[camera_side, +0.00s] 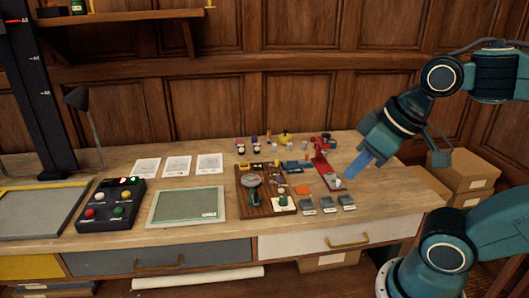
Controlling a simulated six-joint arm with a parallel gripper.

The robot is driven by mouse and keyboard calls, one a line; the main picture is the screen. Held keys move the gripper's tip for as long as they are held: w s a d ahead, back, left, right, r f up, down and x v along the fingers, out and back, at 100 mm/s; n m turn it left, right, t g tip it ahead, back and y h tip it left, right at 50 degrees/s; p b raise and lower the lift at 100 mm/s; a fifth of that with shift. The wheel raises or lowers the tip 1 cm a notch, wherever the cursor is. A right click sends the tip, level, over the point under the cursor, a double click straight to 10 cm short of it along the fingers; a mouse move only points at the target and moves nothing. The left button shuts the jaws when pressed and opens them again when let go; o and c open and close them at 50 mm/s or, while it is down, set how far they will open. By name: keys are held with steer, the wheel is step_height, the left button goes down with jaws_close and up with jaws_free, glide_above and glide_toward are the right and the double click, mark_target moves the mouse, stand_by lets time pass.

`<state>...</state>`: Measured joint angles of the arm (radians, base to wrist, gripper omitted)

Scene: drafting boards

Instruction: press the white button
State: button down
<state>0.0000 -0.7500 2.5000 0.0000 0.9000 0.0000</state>
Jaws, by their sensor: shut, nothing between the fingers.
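A black button box (107,208) stands on the wooden bench at the left. The white button (99,197) is at the back left of its button group. A red button (90,213) is in front of it, a green button (118,212) is at the front right, and a yellow button (126,195) is at the back right. My gripper (356,170) is shut and empty, with blue fingers pointing down and left. It is at the right side of the bench, far from the box. The fingertips appear near a red tool, but I cannot tell their height.
A green-grey mat (160,207) lies right of the box. A wooden board (250,203) with small parts and a red tool (322,160) stand between box and gripper. Paper sheets (178,166) lie behind. A lamp (80,100) and black column (38,95) rise at the left.

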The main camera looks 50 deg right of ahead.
steer(key=shift+w, duration=0.15)
steer(key=m+t+h, duration=0.1)
steer(key=m+t, duration=0.2)
steer(key=m, duration=0.8)
glide_above(281, 190)
steer(key=s, duration=0.1)
step_height(281, 190, down, 18)
steer(key=shift+d+f, duration=0.1)
steer(key=shift+f, duration=0.05)
steer(key=shift+f, duration=4.3)
